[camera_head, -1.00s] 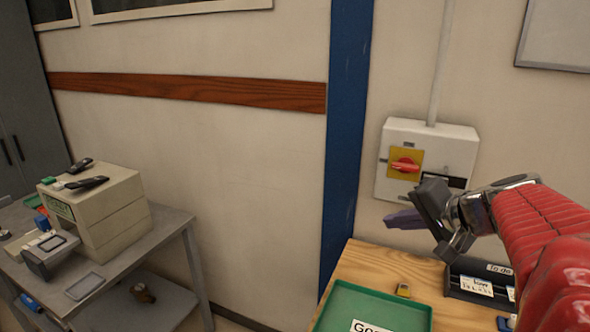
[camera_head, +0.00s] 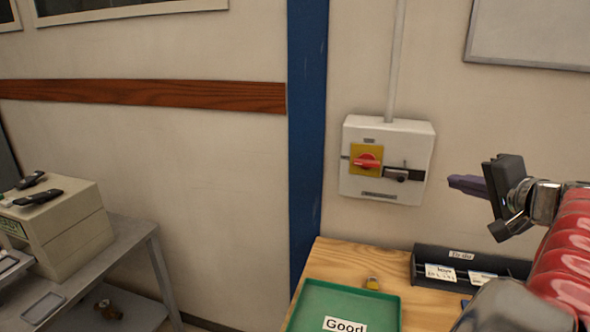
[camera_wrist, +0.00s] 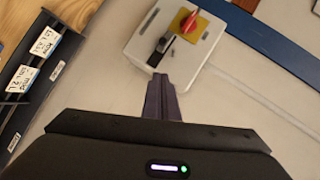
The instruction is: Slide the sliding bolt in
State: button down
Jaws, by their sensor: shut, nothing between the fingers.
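The sliding bolt (camera_head: 397,175) is a small dark and metal piece on the right part of a white wall box (camera_head: 383,197), beside a red rotary switch on a yellow plate (camera_head: 366,160). In the wrist view the bolt (camera_wrist: 163,46) shows as a dark bar ahead of the fingertips. Whether the bolt is in or out is too small to tell. My gripper (camera_head: 455,182) is shut and empty, to the right of the box and at about the bolt's height in the head view. In the wrist view its purple fingers (camera_wrist: 158,80) point toward the box, apart from it.
A grey conduit (camera_head: 394,60) rises from the box. The wall around the box is clear.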

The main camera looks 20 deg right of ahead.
send_near(396, 176)
jog(key=d, duration=0.4)
jog(key=shift+w+a+f, duration=0.25)
jog(key=shift+w+a, duration=0.2)
jog(key=shift+w, duration=0.2)
jog(key=shift+w+a+f, duration=0.25)
jog(key=shift+w+a, duration=0.2)
jog(key=shift+w, duration=0.25)
jog(key=shift+w+a, duration=0.1)
